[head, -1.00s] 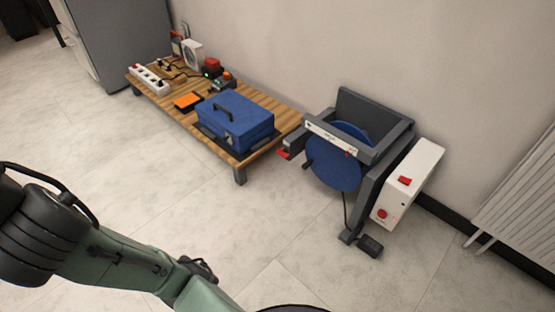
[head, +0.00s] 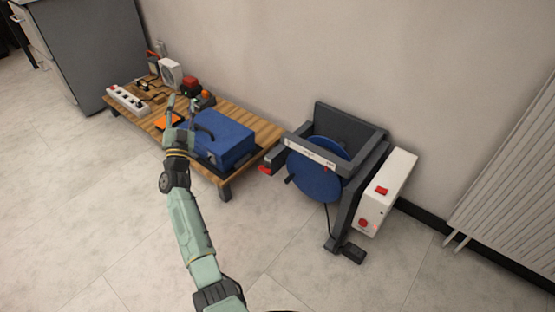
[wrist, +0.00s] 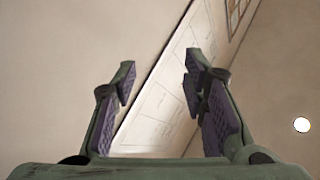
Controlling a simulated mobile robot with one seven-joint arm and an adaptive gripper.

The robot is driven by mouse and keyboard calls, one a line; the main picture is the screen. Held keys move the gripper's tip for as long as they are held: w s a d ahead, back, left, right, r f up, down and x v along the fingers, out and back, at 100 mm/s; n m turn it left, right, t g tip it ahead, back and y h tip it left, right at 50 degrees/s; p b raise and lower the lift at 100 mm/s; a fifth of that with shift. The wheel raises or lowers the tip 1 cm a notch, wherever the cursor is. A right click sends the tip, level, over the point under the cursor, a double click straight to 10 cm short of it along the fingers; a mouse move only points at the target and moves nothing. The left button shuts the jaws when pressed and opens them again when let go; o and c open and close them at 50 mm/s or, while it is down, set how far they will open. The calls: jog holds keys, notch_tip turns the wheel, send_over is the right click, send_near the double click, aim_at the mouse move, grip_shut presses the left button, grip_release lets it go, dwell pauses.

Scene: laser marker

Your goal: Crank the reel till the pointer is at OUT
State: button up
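The reel (head: 314,179) is a blue disc in a dark grey frame (head: 374,160) on the floor by the wall. A white label strip (head: 312,151) runs across the frame's front bar, with a small red mark near its right end. The lettering and pointer are too small to read. A dark crank knob (head: 289,179) shows at the disc's left edge. My gripper (head: 181,103) is raised left of the reel, in front of the low table in the picture, clear of the reel. In the wrist view its fingers (wrist: 160,85) are apart with nothing between them.
A low wooden table (head: 262,141) holds a blue case (head: 225,137), a power strip (head: 127,100) and small devices. A radiator (head: 510,170) is far right. Floor ahead is clear.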

jog(key=w+d+f+m+g+h, duration=0.1)
jog(key=d+f+g+h, duration=0.15)
jog(key=d+f, duration=0.5)
jog(key=w+d+f+m+g+h, duration=0.15)
jog(key=d+f+h, duration=0.25)
jog(key=f, duration=0.6)
jog(key=m+g+h+p, duration=0.1)
jog(key=m+g+h, duration=0.2)
jog(key=g+h, duration=0.25)
send_near(286, 183)
jog(key=shift+n+t, duration=0.25)
jog(key=b+x, duration=0.1)
jog(key=x, duration=0.2)
jog(key=b+x, duration=0.2)
jog(key=x, duration=0.1)
jog(key=b+x, duration=0.2)
jog(key=x, duration=0.2)
jog(key=shift+f, duration=0.3)
jog(key=shift+w+d+r, duration=0.1)
jog(key=shift+w+d, duration=0.05)
jog(key=shift+w, duration=0.2)
grip_shut()
